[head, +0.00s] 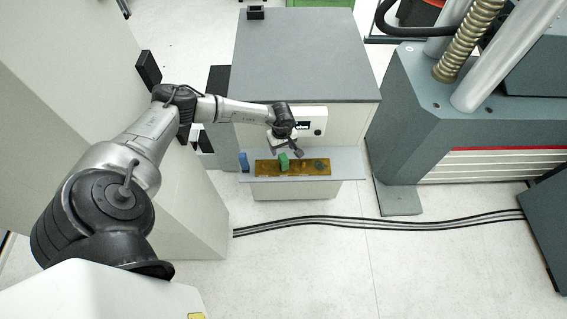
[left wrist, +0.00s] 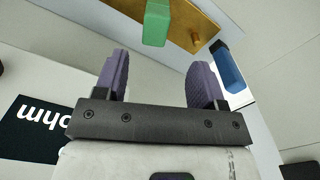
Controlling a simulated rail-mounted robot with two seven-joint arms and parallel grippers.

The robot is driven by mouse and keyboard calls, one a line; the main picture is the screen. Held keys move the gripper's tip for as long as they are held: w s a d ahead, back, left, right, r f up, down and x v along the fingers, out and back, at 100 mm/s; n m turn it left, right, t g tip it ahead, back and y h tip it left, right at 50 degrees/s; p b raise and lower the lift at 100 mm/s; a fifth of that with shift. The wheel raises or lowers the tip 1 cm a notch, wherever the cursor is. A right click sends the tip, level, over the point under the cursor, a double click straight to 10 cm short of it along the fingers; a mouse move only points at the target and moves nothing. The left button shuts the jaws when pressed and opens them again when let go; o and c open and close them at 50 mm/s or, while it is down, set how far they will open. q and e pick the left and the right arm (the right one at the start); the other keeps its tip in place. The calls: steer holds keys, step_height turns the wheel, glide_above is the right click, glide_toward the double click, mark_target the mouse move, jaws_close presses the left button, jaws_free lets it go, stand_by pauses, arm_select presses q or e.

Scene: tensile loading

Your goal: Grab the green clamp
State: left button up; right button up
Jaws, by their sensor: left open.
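The green clamp (head: 284,161) stands on a brown-gold plate (head: 265,168) on the grey shelf at the front of the cabinet. My left gripper (head: 287,151) is just above and behind it in the head view. In the left wrist view the green clamp (left wrist: 156,22) shows at the top, beyond the fingertips and between their lines. The left gripper's two purple fingers (left wrist: 160,75) are apart with nothing between them. The clamp and fingers look apart. My right gripper is in neither view.
A blue object (head: 244,161) stands at the shelf's left end; it also shows in the left wrist view (left wrist: 227,67). A dark round item (head: 320,164) lies on the plate's right part. The cabinet (head: 305,60) rises behind the shelf (head: 352,163). A large grey machine (head: 420,110) stands to the right.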

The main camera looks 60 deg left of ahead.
mark_target(284, 157)
arm_select(q)
step_height(284, 157, down, 5)
steer(key=b, duration=0.2)
steer(key=shift+b, duration=0.35)
steer(key=f+b, duration=0.2)
steer(key=f, duration=0.1)
steer(key=f+b, duration=0.2)
steer(key=shift+w+f, duration=0.1)
steer(key=shift+w, duration=0.2)
steer(key=c, duration=1.1)
